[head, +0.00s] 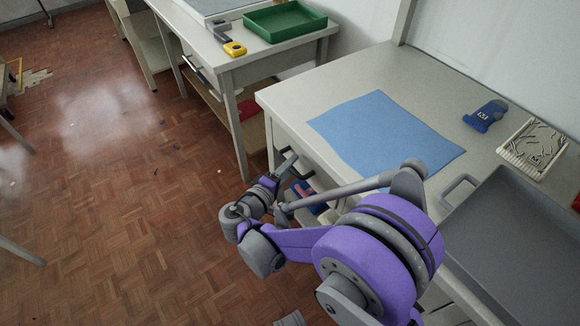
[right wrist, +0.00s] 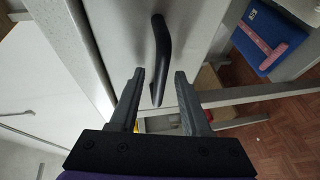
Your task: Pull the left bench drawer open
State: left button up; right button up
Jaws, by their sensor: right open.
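My right gripper (head: 291,166) is beside the front edge of the near bench (head: 285,92), at the end of my purple and grey arm. In the right wrist view, the gripper (right wrist: 160,76) is open with nothing gripped. A dark curved drawer handle (right wrist: 160,45) stands on a light grey drawer front (right wrist: 120,35) ahead of it. The handle's lower end appears between the two fingers; I cannot tell whether they touch it. The drawer front is hidden under the bench top and behind my arm in the head view. My left gripper does not show.
The bench holds a blue mat (head: 385,132), a blue device (head: 486,115), a pale tray (head: 533,148) and a grey tray (head: 525,235). Another table (head: 270,62) carries a green tray (head: 285,20) and a yellow-grey tool (head: 234,48). The parquet floor at left is mostly clear.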

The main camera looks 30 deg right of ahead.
jog(key=shift+w+d, duration=0.15)
jog(key=shift+d, duration=0.15)
grip_shut()
dwell(1.3)
